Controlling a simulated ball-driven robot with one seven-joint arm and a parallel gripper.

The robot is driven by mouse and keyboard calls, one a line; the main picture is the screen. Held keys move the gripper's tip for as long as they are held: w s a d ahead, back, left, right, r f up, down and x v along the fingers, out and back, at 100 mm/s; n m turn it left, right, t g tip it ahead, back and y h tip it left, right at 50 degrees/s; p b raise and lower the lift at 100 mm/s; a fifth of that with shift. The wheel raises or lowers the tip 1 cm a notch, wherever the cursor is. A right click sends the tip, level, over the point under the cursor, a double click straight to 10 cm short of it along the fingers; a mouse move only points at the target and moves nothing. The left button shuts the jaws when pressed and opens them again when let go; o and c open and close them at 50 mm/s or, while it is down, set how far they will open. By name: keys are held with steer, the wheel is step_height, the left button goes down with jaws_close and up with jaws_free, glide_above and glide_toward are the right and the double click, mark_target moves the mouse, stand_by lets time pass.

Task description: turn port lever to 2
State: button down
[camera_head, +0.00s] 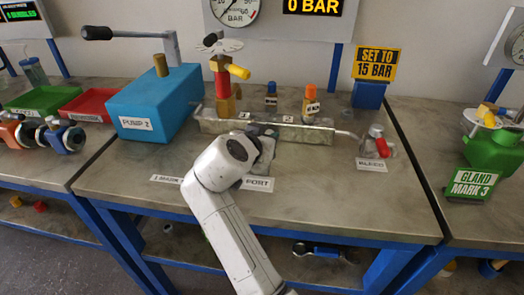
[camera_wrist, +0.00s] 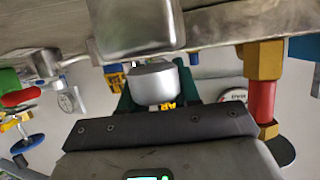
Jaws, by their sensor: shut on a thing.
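My gripper (camera_head: 264,138) is at the front of the metal manifold (camera_head: 305,134), just above the PORT label (camera_head: 258,184). My arm and gripper hide the port lever in the head view. In the wrist view my gripper (camera_wrist: 157,103) has its dark green fingers on either side of a grey rounded piece (camera_wrist: 152,78), which I take to be the port lever. The fingers are shut on it. A metal block (camera_wrist: 137,28) sits right beyond it. A number 2 tag (camera_head: 288,119) shows on the manifold; the lever's pointing direction cannot be told.
The blue pump (camera_head: 155,103) stands left of the manifold. A red and brass valve (camera_head: 223,85) rises behind my gripper. The bleed valve (camera_head: 376,140) with a red handle is at the right. The bench front right of my arm is clear. The display (camera_head: 313,6) reads 0 BAR.

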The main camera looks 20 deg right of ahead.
steer(key=m+g+b, duration=0.1)
steer(key=m+g+h+b, duration=0.2)
steer(key=shift+s+d+f+g, duration=0.2)
steer(key=shift+s+d+g, duration=0.1)
steer(key=shift+s, duration=0.05)
steer(key=shift+s+d+r+m+g+h+b, duration=0.1)
steer(key=shift+s+m+g+h+b, duration=0.2)
steer(key=shift+m+g+b, duration=0.45)
steer(key=shift+s+d+m+g+h+b, duration=0.15)
steer(key=shift+m+g+h+b, duration=0.3)
steer(key=shift+m+g, duration=0.35)
steer(key=c, duration=0.9)
jaws_free()
steer(key=shift+a+r, duration=0.1)
steer(key=v, duration=1)
steer(key=shift+a, duration=0.35)
